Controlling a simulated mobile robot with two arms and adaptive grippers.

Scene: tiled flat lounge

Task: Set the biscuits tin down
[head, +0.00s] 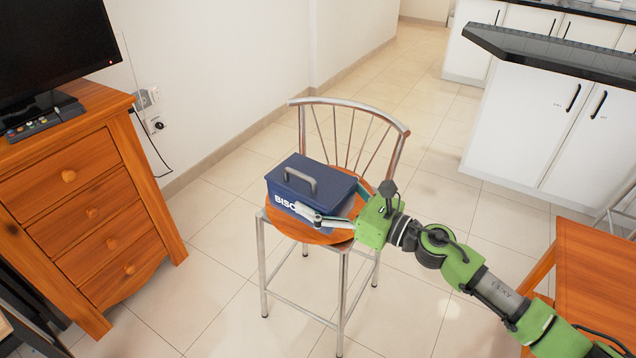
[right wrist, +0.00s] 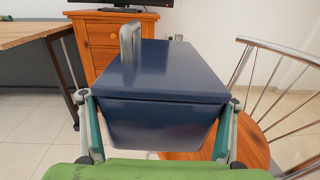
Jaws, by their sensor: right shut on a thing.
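The biscuits tin (head: 312,187) is a dark blue box with a grey lid handle and white lettering, partly covered by my gripper. It is upright over the round wooden seat of the metal chair (head: 330,236). I cannot tell whether its base touches the seat. My right gripper (head: 338,208) is shut on the tin from the right, a finger along each side. The right wrist view shows the tin (right wrist: 150,85) between both fingers, with the chair seat (right wrist: 252,145) to its right. My left gripper is not in view.
The chair's curved metal backrest (head: 350,103) rises behind the tin. A wooden drawer unit (head: 85,205) with a television (head: 50,45) stands at left. A wooden table (head: 597,275) is at right, and white cabinets (head: 545,130) are beyond. Tiled floor around the chair is clear.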

